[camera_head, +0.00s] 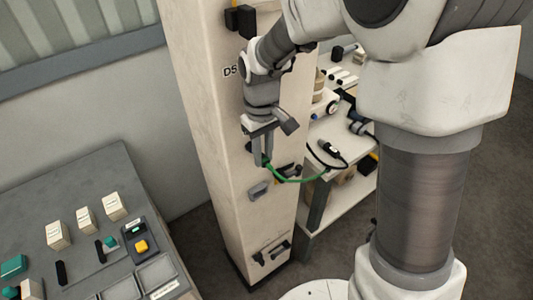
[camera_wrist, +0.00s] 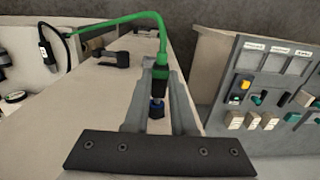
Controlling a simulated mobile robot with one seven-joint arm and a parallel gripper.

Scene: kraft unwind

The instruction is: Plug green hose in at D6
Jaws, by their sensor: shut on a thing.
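My gripper (camera_head: 262,159) points down close against the cream column (camera_head: 205,110) in the head view. It is shut on the end of the green hose (camera_head: 290,180), which curves away to the right toward a shelf. In the wrist view the green hose (camera_wrist: 125,18) bends down into a black plug (camera_wrist: 160,78) between my grey fingers. A label starting "DS" or "D5" (camera_head: 230,71) is partly hidden by my arm. No D6 label is readable.
A grey control desk (camera_head: 85,190) with switches stands at the lower left. A shelf (camera_head: 345,190) with a black cable connector (camera_head: 328,149) and other parts stands right of the column. Small black fittings (camera_head: 270,252) sit low on the column. Floor between desk and column looks clear.

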